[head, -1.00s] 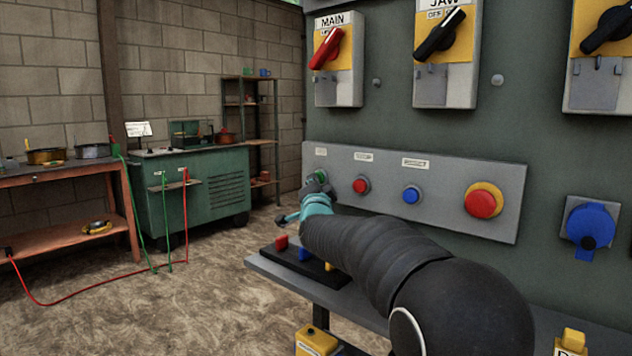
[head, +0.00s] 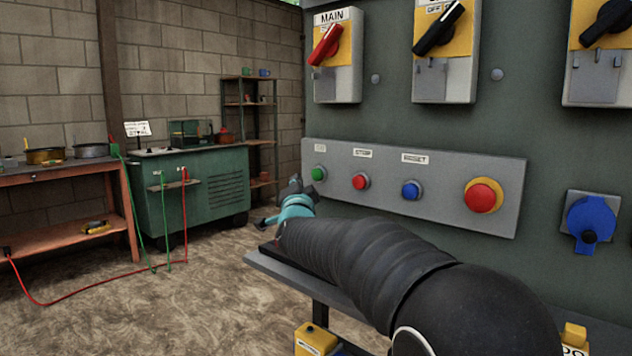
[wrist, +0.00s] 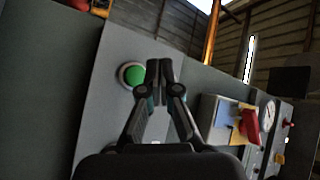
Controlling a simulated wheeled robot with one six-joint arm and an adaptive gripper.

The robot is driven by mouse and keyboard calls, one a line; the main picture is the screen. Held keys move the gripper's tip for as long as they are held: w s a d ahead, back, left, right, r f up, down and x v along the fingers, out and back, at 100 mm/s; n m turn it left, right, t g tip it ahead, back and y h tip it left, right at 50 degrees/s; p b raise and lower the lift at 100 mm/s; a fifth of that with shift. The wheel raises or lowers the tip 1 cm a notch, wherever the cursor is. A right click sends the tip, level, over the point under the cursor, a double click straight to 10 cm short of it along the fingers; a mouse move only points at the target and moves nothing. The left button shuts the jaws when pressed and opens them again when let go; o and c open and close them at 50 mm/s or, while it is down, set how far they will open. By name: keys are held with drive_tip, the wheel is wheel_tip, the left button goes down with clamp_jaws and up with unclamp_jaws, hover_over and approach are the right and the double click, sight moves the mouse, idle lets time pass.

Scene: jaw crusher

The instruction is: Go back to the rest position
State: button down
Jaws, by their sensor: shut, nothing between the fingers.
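My gripper (head: 295,186) is shut and empty in the head view, just left of and a little below the green button (head: 318,174). A gap shows between its tip and the button. In the wrist view my gripper (wrist: 160,69) is shut, its fingertips together, with the green button (wrist: 131,75) to their left. The button sits on the grey button panel (head: 440,217), which also carries a red button (head: 360,182), a blue button (head: 411,190) and a large red button on a yellow ring (head: 483,197).
A grey shelf (head: 262,264) juts out below the panel, mostly hidden by my arm. Rotary switches, one with a red handle (head: 325,45), are above. A green cabinet (head: 190,195) and a wooden bench (head: 68,180) stand left. The floor between is clear apart from cables.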

drive_tip(key=s+d+f+n+g+h, duration=0.1)
drive_tip(key=s+d+f+n+g, duration=0.2)
drive_tip(key=s, duration=1.2)
drive_tip(key=s+d+f+n+g, duration=0.3)
drive_tip(key=s+d+f+g, duration=0.4)
drive_tip(key=s+d+f, duration=0.6)
drive_tip(key=s+d+f+n+g+h+p, duration=0.1)
drive_tip(key=s+d+f+n+g, duration=0.3)
drive_tip(key=s, duration=1.5)
drive_tip(key=d+f, duration=0.4)
drive_tip(key=shift+f+g+h, duration=0.15)
drive_tip(key=shift+g+h, duration=0.15)
drive_tip(key=shift+g, duration=0.1)
